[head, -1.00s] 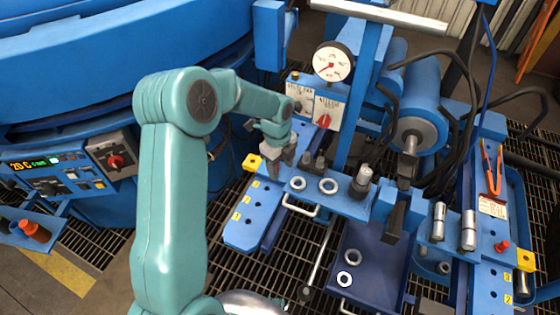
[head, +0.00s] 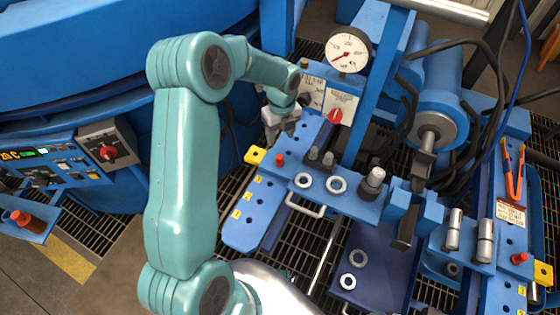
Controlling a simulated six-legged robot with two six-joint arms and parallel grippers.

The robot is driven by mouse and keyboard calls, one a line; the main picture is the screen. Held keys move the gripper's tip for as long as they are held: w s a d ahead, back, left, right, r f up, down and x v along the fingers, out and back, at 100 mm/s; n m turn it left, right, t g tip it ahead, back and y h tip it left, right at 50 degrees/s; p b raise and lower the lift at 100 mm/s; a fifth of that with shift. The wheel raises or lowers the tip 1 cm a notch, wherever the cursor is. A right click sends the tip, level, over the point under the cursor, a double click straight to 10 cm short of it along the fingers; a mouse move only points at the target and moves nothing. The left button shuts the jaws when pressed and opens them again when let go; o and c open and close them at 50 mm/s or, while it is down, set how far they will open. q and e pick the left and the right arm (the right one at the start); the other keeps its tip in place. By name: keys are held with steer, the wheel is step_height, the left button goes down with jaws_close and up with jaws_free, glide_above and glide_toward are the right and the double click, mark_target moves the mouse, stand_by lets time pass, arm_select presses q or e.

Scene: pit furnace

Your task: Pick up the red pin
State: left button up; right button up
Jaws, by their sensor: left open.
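A small red pin (head: 279,160) stands upright in the blue rail (head: 262,203) on the left of the bench, beside a yellow corner block. A second red pin (head: 519,258) stands on the right rail near another yellow block. My left gripper (head: 280,138) is open and empty. In the picture it is just above the left red pin, with its fingers pointing down and the pin clear of them. Its height over the rail is hard to tell. My right gripper is out of view.
A pressure gauge (head: 349,50) and a panel with a red knob (head: 335,116) stand close behind and right of the left gripper. Grey pegs (head: 328,159) and steel rings (head: 336,184) sit right of the pin. Orange-handled pliers (head: 512,170) are at right.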

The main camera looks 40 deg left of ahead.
arm_select(q)
glide_above(280, 157)
step_height(280, 157, down, 5)
steer(key=shift+d+f, duration=0.1)
steer(key=f, duration=0.5)
steer(key=shift+a+f+b, duration=0.1)
steer(key=shift+a+b, duration=0.1)
steer(key=shift+b, duration=0.2)
jaws_close()
